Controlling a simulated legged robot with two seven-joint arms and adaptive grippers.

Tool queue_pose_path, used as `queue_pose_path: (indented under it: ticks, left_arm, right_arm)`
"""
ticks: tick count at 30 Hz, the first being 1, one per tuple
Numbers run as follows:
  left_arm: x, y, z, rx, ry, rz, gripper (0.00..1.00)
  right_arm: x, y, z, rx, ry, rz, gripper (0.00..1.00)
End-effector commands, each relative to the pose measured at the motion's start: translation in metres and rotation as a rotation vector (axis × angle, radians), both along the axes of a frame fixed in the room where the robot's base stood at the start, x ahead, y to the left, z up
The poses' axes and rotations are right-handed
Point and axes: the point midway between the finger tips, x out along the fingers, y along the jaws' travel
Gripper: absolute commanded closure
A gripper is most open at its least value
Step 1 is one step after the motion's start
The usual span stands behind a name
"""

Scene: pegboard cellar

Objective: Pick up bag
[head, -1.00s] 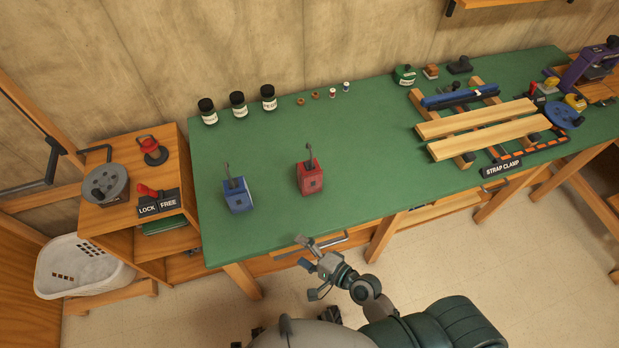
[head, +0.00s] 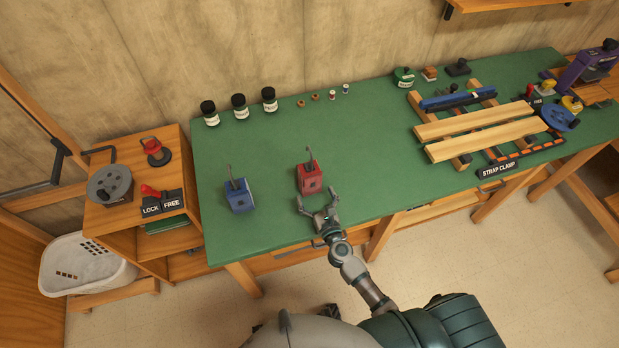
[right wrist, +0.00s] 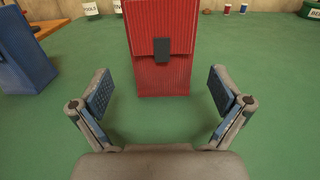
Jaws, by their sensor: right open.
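A small red bag (head: 309,178) with a dark upright handle stands on the green bench top. A similar blue bag (head: 239,196) stands to its left. My right gripper (head: 318,203) is open and empty just in front of the red bag, at the bench's front edge. In the right wrist view the red bag (right wrist: 162,50) stands upright, ahead of and between the open fingers (right wrist: 162,92), apart from both. Its top is cut off there. The blue bag (right wrist: 22,55) shows at the left of that view. My left gripper cannot be made out.
The green bench (head: 400,180) has free room around the bags. Several black-lidded jars (head: 240,107) and small spools stand at the back. A wooden clamp frame (head: 470,130) lies to the right. A wooden cabinet (head: 120,214) stands left, with a white basket (head: 85,264) beside it.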

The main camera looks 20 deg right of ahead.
Motion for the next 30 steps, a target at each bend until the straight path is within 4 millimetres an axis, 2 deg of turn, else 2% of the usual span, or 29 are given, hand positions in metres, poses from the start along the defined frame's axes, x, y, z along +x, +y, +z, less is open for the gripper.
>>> queue_pose_path:
  ticks: [7, 15, 24, 30]
  left_arm:
    - [-0.002, 0.0, -0.001, 0.0, 0.0, -0.001, 0.6]
    - [0.002, -0.001, 0.0, 0.0, -0.002, 0.0, 0.6]
    - [0.002, -0.001, 0.0, 0.0, -0.001, 0.0, 0.6]
    - [0.002, -0.001, 0.0, -0.001, 0.0, 0.0, 0.6]
  right_arm:
    - [0.021, 0.001, -0.001, -0.002, -0.001, 0.0, 0.0]
    - [0.06, 0.002, -0.003, -0.001, 0.0, 0.001, 0.0]
    - [0.065, 0.002, -0.003, -0.001, 0.0, 0.001, 0.0]
    - [0.065, 0.002, -0.003, -0.002, 0.0, 0.0, 0.5]
